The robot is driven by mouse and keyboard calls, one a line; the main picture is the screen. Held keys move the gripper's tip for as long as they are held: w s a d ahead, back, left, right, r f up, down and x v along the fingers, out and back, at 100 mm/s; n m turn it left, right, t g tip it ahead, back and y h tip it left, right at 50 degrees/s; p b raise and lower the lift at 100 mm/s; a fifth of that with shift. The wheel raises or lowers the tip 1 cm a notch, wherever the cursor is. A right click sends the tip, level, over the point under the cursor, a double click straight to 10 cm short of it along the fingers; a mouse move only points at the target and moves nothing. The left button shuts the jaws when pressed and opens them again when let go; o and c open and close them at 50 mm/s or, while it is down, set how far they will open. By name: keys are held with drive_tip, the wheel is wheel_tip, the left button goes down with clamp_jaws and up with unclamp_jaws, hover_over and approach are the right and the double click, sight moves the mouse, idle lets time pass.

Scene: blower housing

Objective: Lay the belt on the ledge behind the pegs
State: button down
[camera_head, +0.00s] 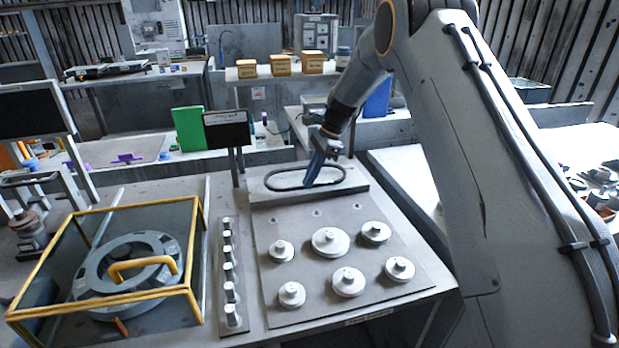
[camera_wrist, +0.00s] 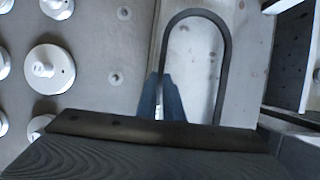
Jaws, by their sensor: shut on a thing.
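The belt (camera_head: 267,180) is a thin black loop at the ledge (camera_head: 352,186), a pale raised strip along the back of the pulley board. It also shows in the wrist view (camera_wrist: 228,50) as a long arch over the pale ledge surface (camera_wrist: 198,65). My gripper (camera_head: 309,183) has blue fingers, pointing down and shut on the near strand of the belt. In the wrist view the fingers (camera_wrist: 160,112) straddle the left strand; the loop's lower end is hidden by my gripper body. I cannot tell whether the belt touches the ledge or hovers just above it.
Several white round pegs (camera_head: 330,241) stand on the board in front of the ledge. A strip of small pegs (camera_head: 230,268) lies left of it. A yellow-framed guard (camera_head: 75,211) covers a round housing at left. A small dark sign (camera_head: 227,130) stands behind, left of the ledge.

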drive_tip(key=shift+f, duration=0.35)
idle(0.4)
drive_tip(key=c, duration=1.8)
unclamp_jaws()
drive_tip(key=shift+r, duration=0.15)
drive_tip(key=shift+r+p, duration=1.4)
drive_tip(key=shift+r, duration=2.25)
